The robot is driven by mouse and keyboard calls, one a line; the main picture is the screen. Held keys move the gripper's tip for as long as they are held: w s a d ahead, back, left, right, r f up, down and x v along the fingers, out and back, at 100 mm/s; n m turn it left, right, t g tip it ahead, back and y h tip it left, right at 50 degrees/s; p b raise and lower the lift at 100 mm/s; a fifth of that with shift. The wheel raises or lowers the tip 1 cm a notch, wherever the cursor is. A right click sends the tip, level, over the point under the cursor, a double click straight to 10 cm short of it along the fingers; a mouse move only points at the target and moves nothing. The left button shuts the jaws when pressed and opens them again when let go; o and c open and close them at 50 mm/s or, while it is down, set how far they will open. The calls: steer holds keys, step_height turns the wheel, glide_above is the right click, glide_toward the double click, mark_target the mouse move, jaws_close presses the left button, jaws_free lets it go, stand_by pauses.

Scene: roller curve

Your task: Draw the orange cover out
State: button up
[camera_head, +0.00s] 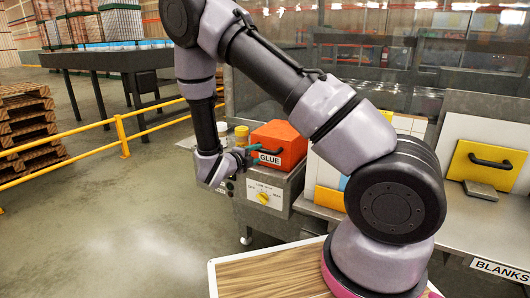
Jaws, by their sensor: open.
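The orange cover (280,137) is a box-shaped lid marked GLUE, on top of a grey metal machine at the centre of the view. A dark handle shows on its front, just above the white label. My gripper (254,156) is at the left end of the cover's front, its teal fingers open close to the handle. Whether the fingers touch the handle or stand around it I cannot tell at this size. The cover looks seated level on the machine.
A yellow knob (263,197) sits on the machine's front panel below the cover. A yellow panel with a black handle (489,164) is on the right bench, marked BLANKS. Open floor and a yellow railing (122,137) lie left.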

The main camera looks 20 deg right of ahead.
mark_target(264, 152)
steer(key=x, duration=0.6)
steer(key=shift+w+d, duration=0.2)
steer(key=shift+d, duration=0.05)
jaws_close()
stand_by(1.2)
